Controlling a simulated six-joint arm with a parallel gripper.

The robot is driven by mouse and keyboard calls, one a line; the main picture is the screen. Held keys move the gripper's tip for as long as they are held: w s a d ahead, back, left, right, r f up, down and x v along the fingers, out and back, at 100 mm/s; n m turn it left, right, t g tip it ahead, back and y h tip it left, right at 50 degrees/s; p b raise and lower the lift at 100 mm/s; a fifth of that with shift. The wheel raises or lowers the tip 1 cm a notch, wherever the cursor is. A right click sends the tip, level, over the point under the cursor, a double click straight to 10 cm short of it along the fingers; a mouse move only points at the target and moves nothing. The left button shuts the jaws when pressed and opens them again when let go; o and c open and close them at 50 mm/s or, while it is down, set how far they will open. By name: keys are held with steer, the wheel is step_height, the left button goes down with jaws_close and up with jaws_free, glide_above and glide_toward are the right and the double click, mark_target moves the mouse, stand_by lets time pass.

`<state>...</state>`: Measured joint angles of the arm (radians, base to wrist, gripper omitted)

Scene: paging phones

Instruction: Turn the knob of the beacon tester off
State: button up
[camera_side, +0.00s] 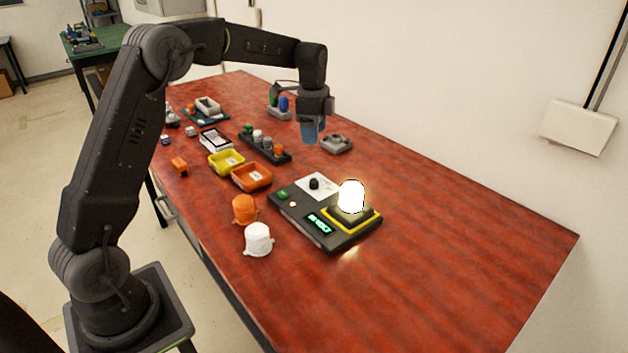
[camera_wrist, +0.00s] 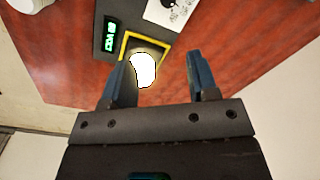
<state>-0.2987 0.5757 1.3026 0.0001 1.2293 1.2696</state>
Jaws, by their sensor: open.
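The beacon tester (camera_side: 298,219) is a dark box on the red-brown table. Its black knob (camera_side: 314,184) stands on a white plate at the back of the box. A brightly lit white beacon (camera_side: 351,197) sits in the yellow-edged square, beside a green lit display (camera_side: 319,224). In the wrist view the display (camera_wrist: 110,36), the glowing beacon (camera_wrist: 145,70) and part of the knob (camera_wrist: 168,3) show at the top. My gripper (camera_side: 312,138) is open and empty, above the table behind the tester. Its blue fingers (camera_wrist: 160,72) show apart in the wrist view.
An orange cap (camera_side: 244,209) and a white cap (camera_side: 258,239) stand left of the tester. Orange (camera_side: 251,177) and yellow (camera_side: 226,162) trays and a dark rack (camera_side: 266,147) lie behind it. A grey device (camera_side: 336,144) is near my gripper. The table's right side is clear.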

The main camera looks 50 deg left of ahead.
mark_target(314, 181)
steer(key=shift+m, duration=0.4)
steer(key=f, duration=0.5)
steer(key=w+a+f, duration=0.1)
steer(key=f, duration=1)
steer(key=shift+w+a+f, duration=0.1)
steer(key=shift+w+a, duration=0.1)
steer(key=shift+a, duration=0.1)
steer(key=c, duration=0.9)
steer(key=shift+n, duration=0.4)
steer(key=n, duration=0.5)
steer(key=shift+n, duration=0.3)
steer(key=n, duration=0.5)
steer(key=shift+n, duration=0.4)
